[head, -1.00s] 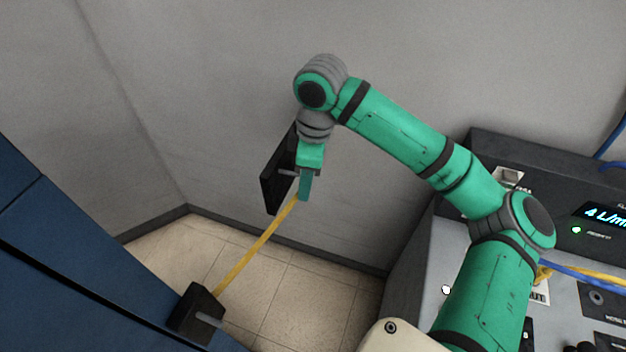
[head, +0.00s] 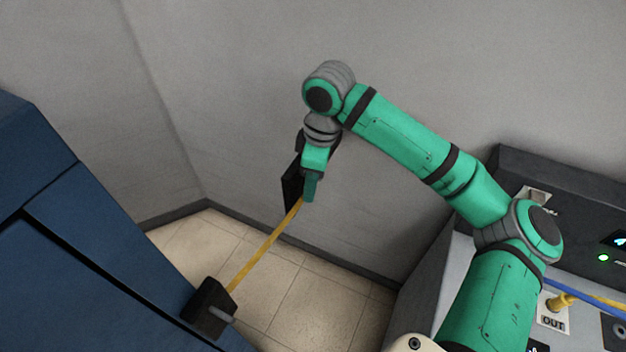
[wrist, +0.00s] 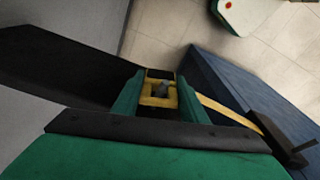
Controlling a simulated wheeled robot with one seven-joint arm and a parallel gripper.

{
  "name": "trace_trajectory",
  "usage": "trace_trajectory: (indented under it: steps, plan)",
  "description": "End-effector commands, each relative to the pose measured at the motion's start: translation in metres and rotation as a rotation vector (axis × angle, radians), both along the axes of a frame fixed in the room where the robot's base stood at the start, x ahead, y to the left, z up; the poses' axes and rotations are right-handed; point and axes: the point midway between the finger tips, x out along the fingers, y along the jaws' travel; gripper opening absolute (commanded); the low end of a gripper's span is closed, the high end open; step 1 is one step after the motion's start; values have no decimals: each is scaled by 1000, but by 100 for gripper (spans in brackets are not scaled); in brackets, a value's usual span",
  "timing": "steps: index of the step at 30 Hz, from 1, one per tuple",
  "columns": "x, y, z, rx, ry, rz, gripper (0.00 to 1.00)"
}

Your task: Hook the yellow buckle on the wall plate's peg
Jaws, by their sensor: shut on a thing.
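My gripper (head: 309,190) is shut on the yellow buckle (wrist: 147,101), a square frame between its fingers in the wrist view. The dark wall plate (head: 291,188) is just left of and behind the gripper in the head view, and fills the upper left of the wrist view (wrist: 65,65). A grey peg end (wrist: 161,88) shows inside the buckle's opening; I cannot tell how far it passes through. In the head view the buckle and peg are hidden by the fingers. A yellow strap (head: 264,246) runs taut from the gripper down to a black block.
The black block (head: 207,306), with a grey pin, sits on the blue cabinet (head: 95,230) at left. A console with an OUT port (head: 553,321) and blue and yellow hoses stands at right. Tiled floor (head: 300,300) lies between; grey walls are behind.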

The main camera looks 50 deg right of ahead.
Motion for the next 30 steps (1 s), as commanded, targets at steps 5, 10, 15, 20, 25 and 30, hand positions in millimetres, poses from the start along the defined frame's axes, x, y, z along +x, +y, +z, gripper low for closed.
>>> trace_trajectory:
  steps: [5, 10, 15, 20, 25, 30]
  plan:
    - [-1, -1, 0, 0, 0, -3, 17]
    - [-1, -1, 0, 0, 0, -3, 17]
    - [0, 0, 0, 0, 0, -1, 61]
    - [0, 0, 0, 0, 0, -1, 61]
    - [-1, -1, 5, 0, 0, -1, 61]
    - [-3, -2, 28, 0, -1, -1, 61]
